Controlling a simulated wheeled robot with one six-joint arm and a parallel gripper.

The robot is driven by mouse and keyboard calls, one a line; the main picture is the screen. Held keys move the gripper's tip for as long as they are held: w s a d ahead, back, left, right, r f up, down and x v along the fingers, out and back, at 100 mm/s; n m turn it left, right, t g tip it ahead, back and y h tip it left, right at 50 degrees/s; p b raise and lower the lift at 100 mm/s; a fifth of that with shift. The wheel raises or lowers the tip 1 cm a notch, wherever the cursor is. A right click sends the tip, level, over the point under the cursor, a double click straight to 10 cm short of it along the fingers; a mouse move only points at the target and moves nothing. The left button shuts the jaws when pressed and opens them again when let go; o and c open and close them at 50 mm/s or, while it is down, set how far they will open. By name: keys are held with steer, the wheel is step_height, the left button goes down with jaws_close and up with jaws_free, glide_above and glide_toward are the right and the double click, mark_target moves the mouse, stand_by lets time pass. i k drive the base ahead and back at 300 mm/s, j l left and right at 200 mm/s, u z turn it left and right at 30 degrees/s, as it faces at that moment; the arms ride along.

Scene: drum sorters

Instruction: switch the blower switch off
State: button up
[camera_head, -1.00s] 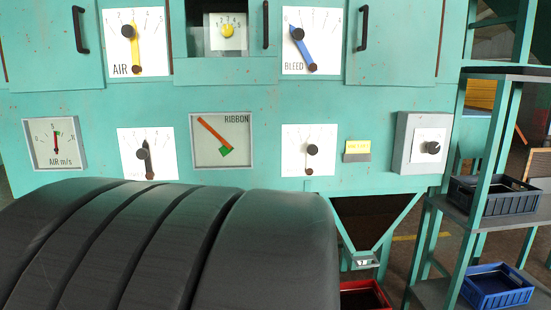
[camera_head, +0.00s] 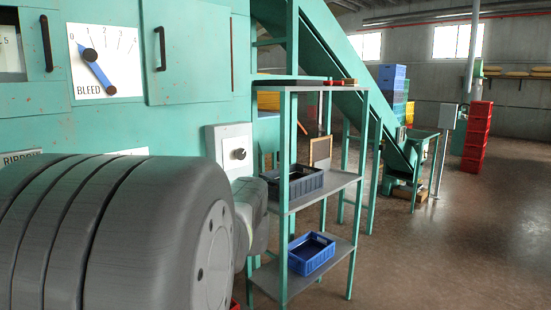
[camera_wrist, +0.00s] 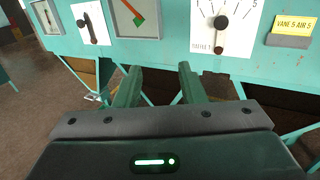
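A pale grey box (camera_head: 221,137) with a round black knob (camera_head: 239,154) is fixed at the right end of the green machine front in the head view. It may be the blower switch; I can read no label on it, and its setting is too small to tell. My arm covers the area below it. My gripper (camera_wrist: 158,76) shows in the wrist view with its two green fingers apart and nothing between them. It points at the lower edge of the machine front, below the dials, and the grey box is outside that view.
The BLEED dial (camera_head: 108,72) has a blue pointer. A green shelf rack (camera_head: 340,182) stands just right of the box, holding a dark crate (camera_head: 305,186) and a blue crate (camera_head: 311,254). Open floor (camera_head: 450,240) lies to the right. A yellow tag (camera_wrist: 292,27) shows in the wrist view.

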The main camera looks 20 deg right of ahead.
mark_target(240, 154)
steer(key=i+l+z, duration=0.2)
steer(key=i+z, duration=0.2)
steer(key=i, duration=0.15)
steer(key=i+z, duration=0.45)
steer(key=i+l, duration=0.05)
steer(key=i, duration=0.05)
